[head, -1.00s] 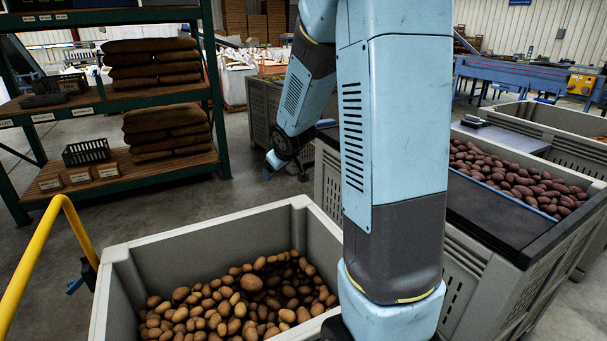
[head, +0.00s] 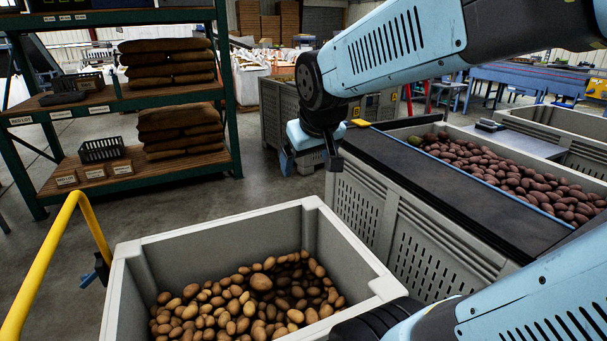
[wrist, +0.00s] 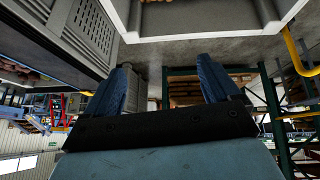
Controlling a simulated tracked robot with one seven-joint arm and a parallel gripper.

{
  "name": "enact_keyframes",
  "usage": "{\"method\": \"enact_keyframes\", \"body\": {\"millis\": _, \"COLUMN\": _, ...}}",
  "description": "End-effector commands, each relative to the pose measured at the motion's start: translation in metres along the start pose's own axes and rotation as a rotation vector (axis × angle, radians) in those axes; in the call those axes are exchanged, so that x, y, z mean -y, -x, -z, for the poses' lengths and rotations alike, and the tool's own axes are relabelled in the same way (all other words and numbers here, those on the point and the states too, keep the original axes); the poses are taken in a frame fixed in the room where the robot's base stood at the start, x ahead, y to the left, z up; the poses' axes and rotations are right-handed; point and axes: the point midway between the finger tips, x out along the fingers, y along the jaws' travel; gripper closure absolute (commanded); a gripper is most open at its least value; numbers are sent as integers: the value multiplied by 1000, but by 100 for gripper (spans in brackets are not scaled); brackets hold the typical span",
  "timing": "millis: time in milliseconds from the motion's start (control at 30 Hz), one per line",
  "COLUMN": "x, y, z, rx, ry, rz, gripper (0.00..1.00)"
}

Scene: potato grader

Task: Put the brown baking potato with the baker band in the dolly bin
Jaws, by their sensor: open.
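My gripper (head: 310,160) hangs empty in the head view, beside the far left corner of the bin of red potatoes. In the wrist view its two blue fingers (wrist: 163,75) stand wide apart with nothing between them. A near grey bin (head: 222,222) holds many brown potatoes and stands beside a yellow rail; it may be the dolly bin, but no label shows. One larger brown potato (head: 260,282) lies among them. I see no baker band on it and cannot tell whether it is the baking potato.
The bin of red potatoes (head: 395,215) has a dark board and a greenish lump (head: 415,141) at its far end. A small yellow object (head: 361,123) sits near its corner. Shelving (head: 237,130) stands left, the yellow rail (head: 45,255) nearer.

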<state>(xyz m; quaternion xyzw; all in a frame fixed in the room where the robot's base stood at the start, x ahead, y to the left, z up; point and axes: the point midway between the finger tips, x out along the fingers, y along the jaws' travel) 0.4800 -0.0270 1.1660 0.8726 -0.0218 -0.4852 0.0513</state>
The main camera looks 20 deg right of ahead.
Motion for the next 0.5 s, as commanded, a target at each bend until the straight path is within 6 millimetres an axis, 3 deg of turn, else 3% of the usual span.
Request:
{"method": "enact_keyframes", "body": {"millis": 200, "x": 17, "y": 38, "z": -41, "rx": 34, "ry": -43, "rz": 52, "gripper": 11}}
{"method": "enact_keyframes", "body": {"millis": 500, "x": 27, "y": 57, "z": -69, "rx": 64, "ry": -65, "rz": 89, "gripper": 11}}
